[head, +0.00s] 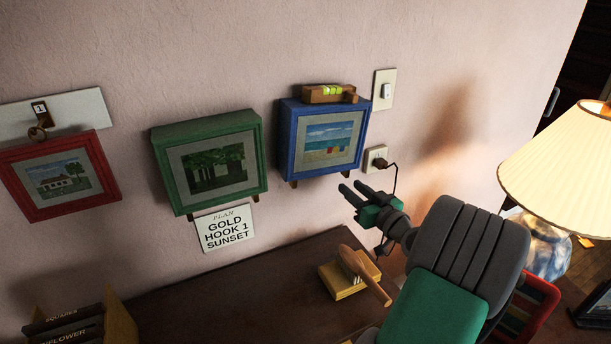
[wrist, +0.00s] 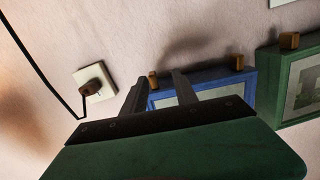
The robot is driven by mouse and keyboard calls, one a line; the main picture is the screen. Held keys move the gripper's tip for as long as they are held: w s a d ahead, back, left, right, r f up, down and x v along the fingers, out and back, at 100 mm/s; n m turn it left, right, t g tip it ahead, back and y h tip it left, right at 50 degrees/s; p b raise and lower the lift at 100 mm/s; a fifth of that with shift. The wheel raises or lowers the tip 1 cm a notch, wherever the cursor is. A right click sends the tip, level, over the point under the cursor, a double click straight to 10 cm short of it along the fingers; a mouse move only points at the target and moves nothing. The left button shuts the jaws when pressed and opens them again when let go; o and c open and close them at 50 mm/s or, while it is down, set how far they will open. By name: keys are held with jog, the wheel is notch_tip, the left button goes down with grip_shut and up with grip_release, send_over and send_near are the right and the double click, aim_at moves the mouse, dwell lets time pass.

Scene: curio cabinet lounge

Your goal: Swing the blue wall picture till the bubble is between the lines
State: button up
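The blue picture (head: 293,140) hangs on the pink wall with a beach scene in its frame. A wooden spirit level (head: 316,95) with a yellow-green vial (head: 333,90) sits on its top edge; the bubble is too small to place against the lines. Two wooden pegs stick out below the frame. My gripper (head: 352,188) is open and empty, just below the picture's lower right corner. In the wrist view, the blue picture (wrist: 215,80) appears upside down, and one peg (wrist: 153,79) shows between the fingers of my gripper (wrist: 158,88). No contact shows.
A green picture (head: 206,128) and a red picture (head: 22,195) hang to the left. A yellow block with a wooden-handled tool (head: 362,272) lies below; a lit lamp (head: 560,165) stands right.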

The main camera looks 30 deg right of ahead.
aim_at(348, 176)
jog(key=shift+d+r+m+t+h, duration=0.15)
jog(key=shift+d+r, duration=0.05)
jog(key=shift+d, duration=0.25)
jog(key=shift+d+r+m+t+h, duration=0.15)
jog(key=shift+d+r, duration=0.05)
jog(key=shift+d, duration=0.2)
jog(key=w+p, duration=0.2)
jog(key=w, duration=0.5)
jog(key=shift+d, duration=0.1)
jog(key=shift+c, duration=0.5)
grip_shut()
jog(key=shift+f, duration=0.1)
